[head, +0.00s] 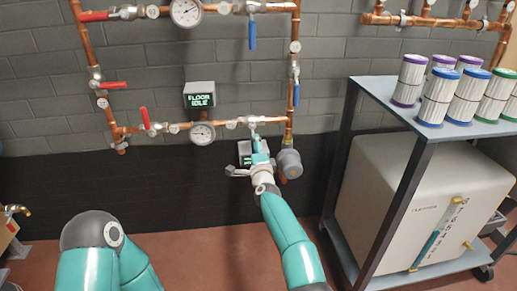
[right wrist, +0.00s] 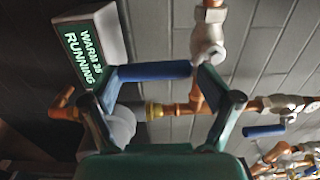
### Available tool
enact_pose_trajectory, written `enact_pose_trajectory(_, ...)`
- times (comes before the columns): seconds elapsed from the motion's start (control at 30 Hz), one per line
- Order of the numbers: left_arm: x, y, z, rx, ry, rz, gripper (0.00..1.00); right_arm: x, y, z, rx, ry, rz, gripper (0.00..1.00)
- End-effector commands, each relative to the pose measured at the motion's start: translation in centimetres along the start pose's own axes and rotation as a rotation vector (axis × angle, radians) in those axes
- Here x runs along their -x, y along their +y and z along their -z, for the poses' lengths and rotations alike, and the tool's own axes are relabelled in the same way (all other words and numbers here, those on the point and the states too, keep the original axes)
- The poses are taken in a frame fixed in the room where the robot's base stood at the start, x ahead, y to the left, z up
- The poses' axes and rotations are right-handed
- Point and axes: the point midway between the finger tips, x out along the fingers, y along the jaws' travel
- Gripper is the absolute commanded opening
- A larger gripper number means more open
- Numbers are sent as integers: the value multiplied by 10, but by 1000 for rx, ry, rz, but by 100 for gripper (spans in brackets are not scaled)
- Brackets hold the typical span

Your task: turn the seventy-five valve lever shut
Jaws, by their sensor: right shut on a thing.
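My right gripper (head: 258,148) reaches the valve (head: 253,120) on the lower pipe in the head view and hides most of its lever. In the right wrist view, the right gripper (right wrist: 156,76) is shut on a blue lever (right wrist: 150,70). That lever lies lengthwise between the fingertips, beside a silver valve body (right wrist: 207,42). I can read no seventy-five label. My left arm (head: 95,245) shows at the lower left, with its gripper out of view.
A display box reading RUNNING (right wrist: 85,52) is close to the right gripper. A grey pump (head: 288,163) sits just right of it. Other blue levers (head: 252,30) and red levers (head: 113,86) are on the pipes. A rack with filter cartridges (head: 408,82) stands at right.

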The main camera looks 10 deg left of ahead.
Motion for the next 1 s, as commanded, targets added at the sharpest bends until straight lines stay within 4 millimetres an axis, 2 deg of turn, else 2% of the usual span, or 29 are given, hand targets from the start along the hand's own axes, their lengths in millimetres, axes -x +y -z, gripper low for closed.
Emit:
enact_pose_trajectory(0.03, 0, 0, 0, 0, 0, 0, 100, -1, 4, 5, -10, 11, -11, 23)
enact_pose_trajectory(0.13, 0, 0, 0, 0, 0, 0, 100, -1, 3, 4, -11, 4, -7, 24)
enact_pose_trajectory(0.17, 0, 0, 0, 0, 0, 0, 100, -1, 5, 4, -10, 8, -11, 90)
enact_pose_trajectory(0.23, 0, 0, 0, 0, 0, 0, 100, -1, 6, 3, -10, 6, -12, 100)
enact_pose_trajectory(0.57, 0, 0, 0, 0, 0, 0, 100, 0, 6, -4, -12, -10, -12, 100)
enact_pose_trajectory(0.63, 0, 0, 0, 0, 0, 0, 100, 0, 3, 1, -9, 10, -15, 100)
enact_pose_trajectory(1.0, 0, 0, 0, 0, 0, 0, 100, 0, 5, -2, -8, 8, -18, 100)
